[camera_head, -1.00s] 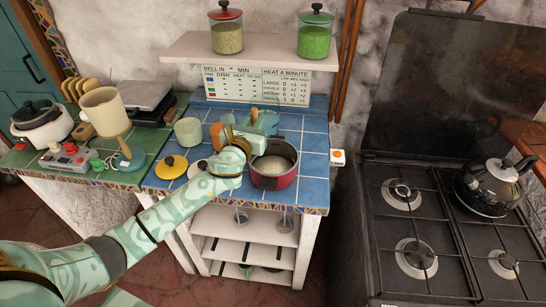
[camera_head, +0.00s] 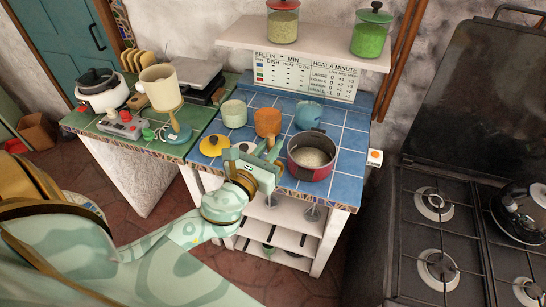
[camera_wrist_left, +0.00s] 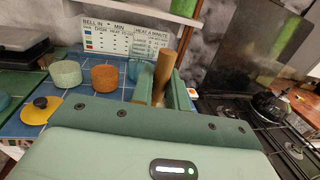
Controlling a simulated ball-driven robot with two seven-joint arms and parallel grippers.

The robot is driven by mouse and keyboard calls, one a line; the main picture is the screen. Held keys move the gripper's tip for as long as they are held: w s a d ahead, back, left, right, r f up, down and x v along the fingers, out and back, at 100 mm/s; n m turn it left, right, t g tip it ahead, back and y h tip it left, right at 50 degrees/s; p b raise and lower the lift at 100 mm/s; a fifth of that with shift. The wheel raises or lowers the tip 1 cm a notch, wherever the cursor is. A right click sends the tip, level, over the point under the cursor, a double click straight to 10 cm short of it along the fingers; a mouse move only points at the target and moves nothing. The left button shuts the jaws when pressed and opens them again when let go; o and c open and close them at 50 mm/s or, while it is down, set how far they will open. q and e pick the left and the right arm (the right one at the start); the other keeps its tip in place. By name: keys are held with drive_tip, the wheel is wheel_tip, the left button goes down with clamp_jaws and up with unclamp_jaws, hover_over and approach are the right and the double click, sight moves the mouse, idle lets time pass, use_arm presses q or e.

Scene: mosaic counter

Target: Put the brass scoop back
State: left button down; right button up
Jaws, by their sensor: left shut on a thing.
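My left gripper (camera_head: 265,152) is in front of the blue tiled counter (camera_head: 348,160), left of the red pot (camera_head: 308,174). It is shut on a brass-brown rod (camera_wrist_left: 163,74), which stands up between its fingers in the left wrist view. The rod looks like the brass scoop's handle; the scoop's bowl is hidden. In the head view the gripper covers most of the held thing. The red pot is open, with pale contents. My right gripper is not in view.
A yellow lid (camera_head: 211,145) lies to the left. A shelf (camera_head: 300,47) with two jars hangs above. A black stove (camera_head: 420,240) stands right.

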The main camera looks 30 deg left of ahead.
use_arm(q)
drive_tip(key=w+a+f+b, duration=0.7)
drive_tip(key=w+f, duration=0.4)
drive_tip(key=f, duration=0.2)
drive_tip(key=shift+w+b, duration=0.15)
drive_tip(key=shift+b, duration=0.75)
drive_tip(key=c, duration=1.4)
unclamp_jaws()
drive_tip(key=shift+o, duration=0.2)
drive_tip(key=shift+a, duration=0.1)
